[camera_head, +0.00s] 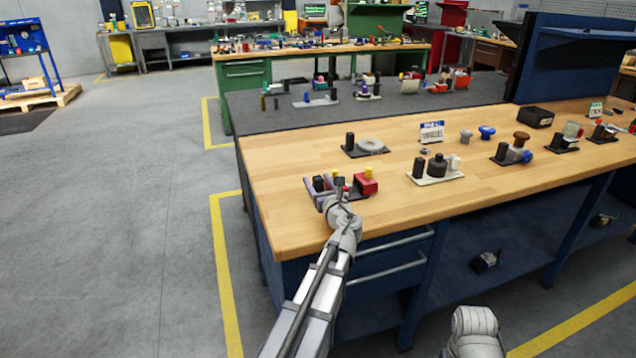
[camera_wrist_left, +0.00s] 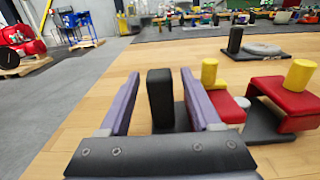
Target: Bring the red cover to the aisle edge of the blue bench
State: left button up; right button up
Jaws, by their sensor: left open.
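A red cover (camera_head: 366,184) with a yellow knob on top sits on a dark base plate near the blue bench's (camera_head: 285,215) left front corner. In the left wrist view the red cover (camera_wrist_left: 288,100) is at the right, and a smaller red piece (camera_wrist_left: 225,108) with a yellow cylinder stands nearer. My left gripper (camera_head: 326,184) is open, just left of the red cover. Its two fingers (camera_wrist_left: 160,88) stand either side of an upright black post (camera_wrist_left: 160,100); contact cannot be told. My right gripper is out of view.
A grey ring on a dark plate (camera_head: 371,146) lies behind, and a white plate with black parts (camera_head: 437,168) lies to the right. The bench top's left strip is bare, beside the open aisle floor (camera_head: 130,220).

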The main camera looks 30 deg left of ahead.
pick_arm(q)
jog(key=v, duration=1.1)
jog(key=shift+s+d, duration=0.25)
jog(key=shift+s, duration=0.1)
jog(key=shift+d, duration=0.1)
